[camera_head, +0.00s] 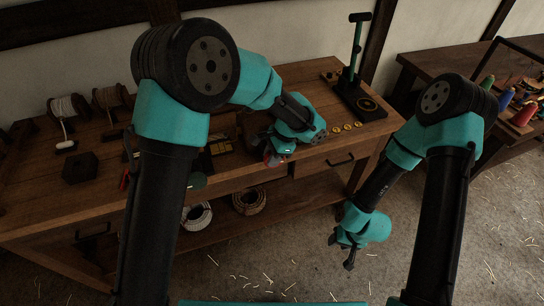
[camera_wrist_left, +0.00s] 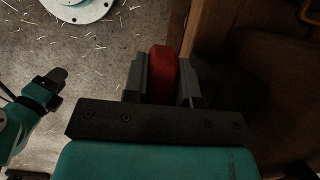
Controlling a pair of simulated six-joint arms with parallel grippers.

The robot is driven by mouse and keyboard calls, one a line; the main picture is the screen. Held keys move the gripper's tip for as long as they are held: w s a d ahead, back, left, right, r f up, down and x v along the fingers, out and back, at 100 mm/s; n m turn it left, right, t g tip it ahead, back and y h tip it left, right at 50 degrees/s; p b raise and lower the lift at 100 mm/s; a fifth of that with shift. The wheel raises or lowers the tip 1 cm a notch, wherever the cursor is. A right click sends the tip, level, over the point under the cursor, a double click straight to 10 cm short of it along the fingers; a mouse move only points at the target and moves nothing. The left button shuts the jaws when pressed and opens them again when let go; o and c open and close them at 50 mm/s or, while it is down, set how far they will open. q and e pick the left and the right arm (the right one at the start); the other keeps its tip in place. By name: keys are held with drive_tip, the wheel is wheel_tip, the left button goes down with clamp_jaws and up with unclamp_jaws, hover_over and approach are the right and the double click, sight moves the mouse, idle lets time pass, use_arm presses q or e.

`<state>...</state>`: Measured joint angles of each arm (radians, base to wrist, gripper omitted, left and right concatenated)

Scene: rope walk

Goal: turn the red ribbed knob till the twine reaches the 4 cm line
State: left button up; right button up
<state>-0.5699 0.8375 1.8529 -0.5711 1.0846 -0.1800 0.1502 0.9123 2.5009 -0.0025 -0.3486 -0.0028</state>
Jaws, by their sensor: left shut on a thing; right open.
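My right gripper (camera_head: 346,249) hangs open and empty over the floor, in front of the table. It also shows at the left of the left wrist view. I cannot make out the twine or the 4 cm line; my left arm covers part of the table.
The wooden table (camera_head: 50,175) carries twine spools (camera_head: 68,106) at the back left, a dark block (camera_head: 79,167) and a green-handled stand (camera_head: 355,75) at the right. Coils of rope (camera_head: 249,200) lie on the lower shelf. The straw-strewn floor (camera_head: 265,260) in front is clear.

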use_arm(q)
drive_tip(key=shift+d+y, duration=0.1)
drive_tip(key=shift+y, duration=0.2)
drive_tip(key=y, duration=0.1)
drive_tip(key=g+y, duration=0.1)
drive_tip(key=y, duration=0.1)
drive_tip(key=shift+w+d, duration=0.1)
drive_tip(key=shift+d, duration=0.1)
drive_tip(key=shift+d+r+g+y, duration=0.15)
drive_tip(key=shift+g+y, duration=0.45)
drive_tip(key=shift+y, duration=0.9)
drive_tip(key=o, duration=0.9)
